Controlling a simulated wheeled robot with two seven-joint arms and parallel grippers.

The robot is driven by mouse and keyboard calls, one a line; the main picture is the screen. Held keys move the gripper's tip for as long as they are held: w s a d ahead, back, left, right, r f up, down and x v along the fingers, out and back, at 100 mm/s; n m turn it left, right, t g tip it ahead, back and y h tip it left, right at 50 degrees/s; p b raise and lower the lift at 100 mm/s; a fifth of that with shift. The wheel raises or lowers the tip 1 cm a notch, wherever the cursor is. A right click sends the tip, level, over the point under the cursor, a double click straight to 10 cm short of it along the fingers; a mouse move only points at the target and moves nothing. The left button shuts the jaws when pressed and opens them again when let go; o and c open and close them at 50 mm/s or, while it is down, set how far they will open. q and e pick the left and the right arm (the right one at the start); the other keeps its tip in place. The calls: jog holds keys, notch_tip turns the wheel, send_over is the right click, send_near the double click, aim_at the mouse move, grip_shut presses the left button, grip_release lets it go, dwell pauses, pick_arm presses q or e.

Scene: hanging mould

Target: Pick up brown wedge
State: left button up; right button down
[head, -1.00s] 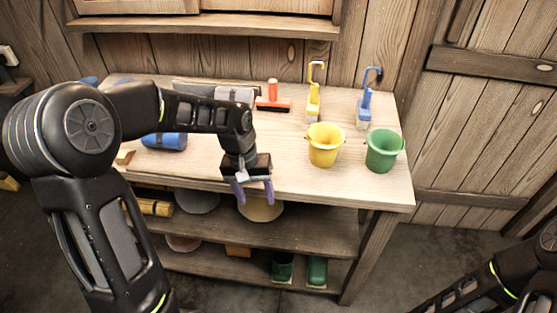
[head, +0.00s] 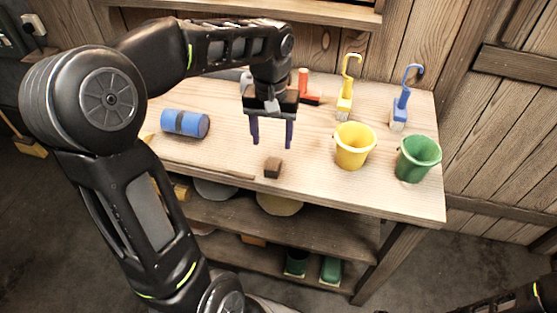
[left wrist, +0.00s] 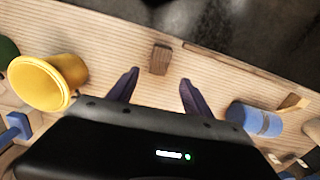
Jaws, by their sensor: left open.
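The brown wedge (head: 273,167) lies on the wooden workbench (head: 330,192) near its front edge. It also shows in the left wrist view (left wrist: 160,58), beyond and between the fingertips. My left gripper (head: 271,146) is open and empty, its two purple fingers pointing down above the bench, behind the wedge as the head sees it. In the left wrist view, its fingers (left wrist: 157,75) stand apart and do not touch the wedge. My right gripper is out of view; only part of my right arm shows at the lower right.
A yellow bucket (head: 354,147) and a green bucket (head: 418,159) stand right of the wedge. A blue roll (head: 186,123) lies to the left. Yellow (head: 346,90) and blue (head: 401,101) brushes and a red-handled tool (head: 304,84) are at the back. Bare bench surrounds the wedge.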

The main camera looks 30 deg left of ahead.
aim_at(273, 162)
pick_arm(q)
jog(key=shift+s, duration=0.3)
jog(key=shift+w+f, duration=0.15)
jog(key=shift+f, duration=1.1)
jog(key=shift+f+p, duration=0.25)
jog(key=shift+p, duration=0.05)
notch_tip(273, 162, down, 5)
jog(key=shift+w+d+r+p, duration=0.1)
jog(key=shift+p, duration=0.45)
grip_shut()
